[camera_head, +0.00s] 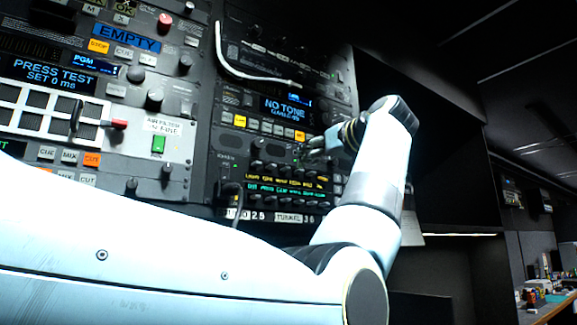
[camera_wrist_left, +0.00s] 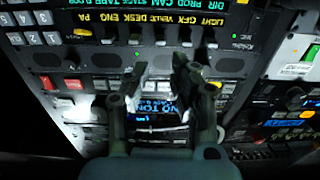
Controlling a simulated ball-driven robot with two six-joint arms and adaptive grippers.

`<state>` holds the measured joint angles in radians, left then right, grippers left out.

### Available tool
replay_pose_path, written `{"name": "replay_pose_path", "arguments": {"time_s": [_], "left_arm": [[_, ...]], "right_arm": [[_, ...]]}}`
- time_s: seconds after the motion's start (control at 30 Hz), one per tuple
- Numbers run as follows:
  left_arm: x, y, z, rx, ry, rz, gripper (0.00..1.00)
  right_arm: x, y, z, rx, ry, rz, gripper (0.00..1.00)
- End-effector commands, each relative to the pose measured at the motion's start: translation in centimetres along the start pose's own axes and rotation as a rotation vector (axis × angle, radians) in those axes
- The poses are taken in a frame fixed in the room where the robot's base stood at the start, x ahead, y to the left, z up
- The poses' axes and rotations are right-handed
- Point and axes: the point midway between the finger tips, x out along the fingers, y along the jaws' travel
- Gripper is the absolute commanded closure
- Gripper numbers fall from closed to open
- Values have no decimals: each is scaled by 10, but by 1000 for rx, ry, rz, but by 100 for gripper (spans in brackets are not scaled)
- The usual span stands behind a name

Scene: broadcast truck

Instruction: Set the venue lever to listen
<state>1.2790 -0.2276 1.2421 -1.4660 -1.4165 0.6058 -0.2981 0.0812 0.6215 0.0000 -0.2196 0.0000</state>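My left gripper (camera_head: 313,148) is at the panel's upper right. In the wrist view the left gripper (camera_wrist_left: 158,66) has its two fingers apart with nothing between them, short of the venue lever. My right gripper is out of view.
A NO TONE display (camera_head: 287,110) with lit buttons sits above the panel. A fader panel with a red-handled lever (camera_head: 119,124) and a green switch is at left. Neighbouring levers stand close beside the venue lever.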

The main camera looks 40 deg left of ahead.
Motion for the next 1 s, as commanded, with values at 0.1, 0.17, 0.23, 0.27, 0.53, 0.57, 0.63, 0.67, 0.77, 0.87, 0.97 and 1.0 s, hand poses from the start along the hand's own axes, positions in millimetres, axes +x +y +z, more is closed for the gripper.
{"name": "replay_pose_path", "arguments": {"time_s": [0.1,0.17,0.23,0.27,0.53,0.57,0.63,0.67,0.77,0.87,0.97,1.0], "left_arm": [[27,-1,-4,3,1,-4,76],[39,-1,-4,2,1,-4,76],[52,-1,-3,3,1,-3,76],[57,-1,-3,3,1,-3,76],[82,0,-1,1,0,0,76],[83,0,-1,1,0,0,76],[83,0,0,1,0,1,76],[83,0,0,1,0,1,76],[83,0,0,1,0,1,76],[83,0,0,1,0,1,84],[83,0,0,1,0,1,97],[83,0,0,1,0,1,100]], "right_arm": [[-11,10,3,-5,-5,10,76],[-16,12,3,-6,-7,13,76],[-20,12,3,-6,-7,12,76],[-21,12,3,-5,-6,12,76],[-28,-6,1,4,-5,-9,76],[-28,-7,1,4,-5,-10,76],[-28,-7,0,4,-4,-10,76],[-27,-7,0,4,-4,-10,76],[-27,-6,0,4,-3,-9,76],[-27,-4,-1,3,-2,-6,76],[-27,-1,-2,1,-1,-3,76],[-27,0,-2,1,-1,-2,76]]}}
